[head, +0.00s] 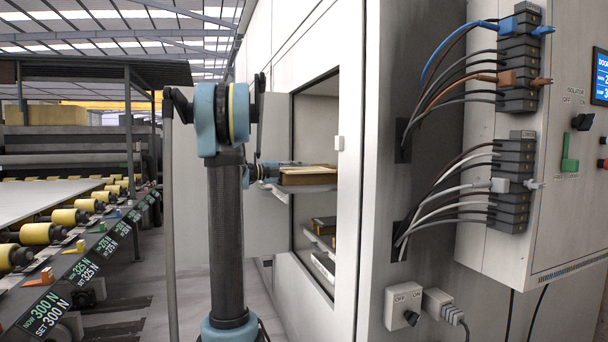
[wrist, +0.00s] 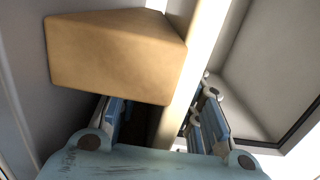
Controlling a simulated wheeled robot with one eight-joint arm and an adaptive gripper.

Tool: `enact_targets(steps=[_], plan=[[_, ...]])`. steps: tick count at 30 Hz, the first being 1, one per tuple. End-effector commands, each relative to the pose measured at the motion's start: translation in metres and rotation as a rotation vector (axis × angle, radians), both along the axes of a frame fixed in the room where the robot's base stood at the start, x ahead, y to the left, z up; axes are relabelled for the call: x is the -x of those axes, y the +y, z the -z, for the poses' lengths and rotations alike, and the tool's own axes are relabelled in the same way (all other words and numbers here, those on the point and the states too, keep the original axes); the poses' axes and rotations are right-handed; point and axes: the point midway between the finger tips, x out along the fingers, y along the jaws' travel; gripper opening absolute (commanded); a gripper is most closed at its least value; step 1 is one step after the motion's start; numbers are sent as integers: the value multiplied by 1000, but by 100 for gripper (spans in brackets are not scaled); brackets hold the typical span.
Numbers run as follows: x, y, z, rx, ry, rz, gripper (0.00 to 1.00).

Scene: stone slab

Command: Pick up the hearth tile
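A thick tan-brown slab with a pale top, which looks like the hearth tile (head: 308,177), lies on a pale shelf (head: 309,188) in the cabinet opening. In the wrist view a tan block (wrist: 112,58), seemingly the same piece, fills the upper left, just beyond the fingers. My gripper (head: 272,172) is at the slab's left end in the head view. In the wrist view my gripper (wrist: 162,122) has its fingers apart, with a cream strip (wrist: 191,90) and a dark gap between them. Whether a finger touches the slab or the strip cannot be told.
Lower cabinet shelves hold other slabs (head: 325,224). The cabinet's front wall (head: 350,200) stands right of the opening. Cables (head: 445,80) run to terminal blocks at the right. A roller conveyor (head: 70,216) runs along the left, with floor between.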

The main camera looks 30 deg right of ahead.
Motion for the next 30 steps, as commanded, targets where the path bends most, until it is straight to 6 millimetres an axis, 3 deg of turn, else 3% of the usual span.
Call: enact_targets(steps=[3,7,8,21,30], plan=[[0,0,0,0,0,0,31],[0,0,0,0,0,0,2],[0,0,0,0,0,0,0],[0,1,-3,-1,0,0,0],[0,1,-45,0,0,0,0]])
